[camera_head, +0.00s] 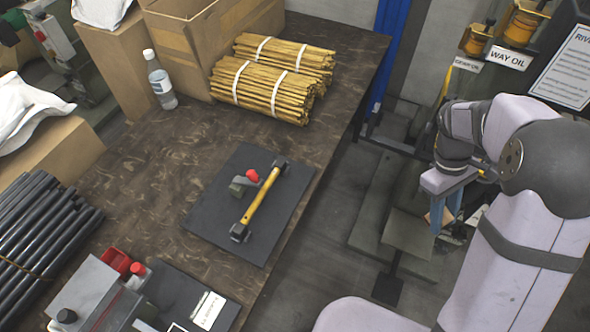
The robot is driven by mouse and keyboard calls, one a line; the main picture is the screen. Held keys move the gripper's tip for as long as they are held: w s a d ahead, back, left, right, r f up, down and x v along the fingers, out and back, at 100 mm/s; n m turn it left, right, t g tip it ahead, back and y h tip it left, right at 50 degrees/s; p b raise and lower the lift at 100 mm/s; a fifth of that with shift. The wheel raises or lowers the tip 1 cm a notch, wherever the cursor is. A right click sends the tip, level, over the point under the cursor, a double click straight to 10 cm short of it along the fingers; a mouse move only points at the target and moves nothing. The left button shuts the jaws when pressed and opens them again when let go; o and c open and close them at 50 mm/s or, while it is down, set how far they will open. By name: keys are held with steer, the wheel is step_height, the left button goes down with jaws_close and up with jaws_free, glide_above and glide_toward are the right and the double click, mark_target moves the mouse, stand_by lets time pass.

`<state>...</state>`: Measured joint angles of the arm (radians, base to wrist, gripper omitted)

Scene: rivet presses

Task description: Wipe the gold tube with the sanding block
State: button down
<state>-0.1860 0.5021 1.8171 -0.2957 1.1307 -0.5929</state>
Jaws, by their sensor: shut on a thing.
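The gold tube (261,196) lies slanted on a dark mat (212,209), with its two ends resting in dark holders. My gripper (446,212) is at the right, out past the table edge and well apart from the tube. Its blue fingers point down and are shut on a small tan block, which I take to be the sanding block (447,214). The block is small and partly hidden by the fingers.
A red-knobbed clamp (252,176) stands close beside the tube. A red-and-grey device (95,295) is at the front left. The table (150,170) has bare room left of the mat.

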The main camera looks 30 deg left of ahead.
steer(key=shift+r, duration=0.1)
stand_by(0.5)
step_height(320, 180, up, 10)
steer(key=s+a+n+t+h+p, duration=0.1)
steer(key=s+a+n+t+p, duration=0.15)
steer(key=n+p, duration=0.55)
steer(key=w+a+n+t+y+p, duration=0.1)
steer(key=w+a+n+t+p, duration=0.3)
steer(key=a, duration=0.6)
steer(key=w+a+n+t+p, duration=0.1)
steer(key=w+a+n, duration=0.1)
steer(key=a+n, duration=0.65)
steer(key=s+a+n+y+p, duration=0.2)
steer(key=s+a+n, duration=0.1)
steer(key=a, duration=0.8)
steer(key=s+a+n+t+y+p, duration=0.1)
steer(key=s+a, duration=0.4)
steer(key=a, duration=0.6)
steer(key=n+y, duration=0.1)
steer(key=n, duration=0.1)
steer(key=shift+r+n+y+p, duration=0.15)
steer(key=shift+n+y+p, duration=0.15)
steer(key=shift+n+p, duration=0.1)
steer(key=shift+t, duration=0.25)
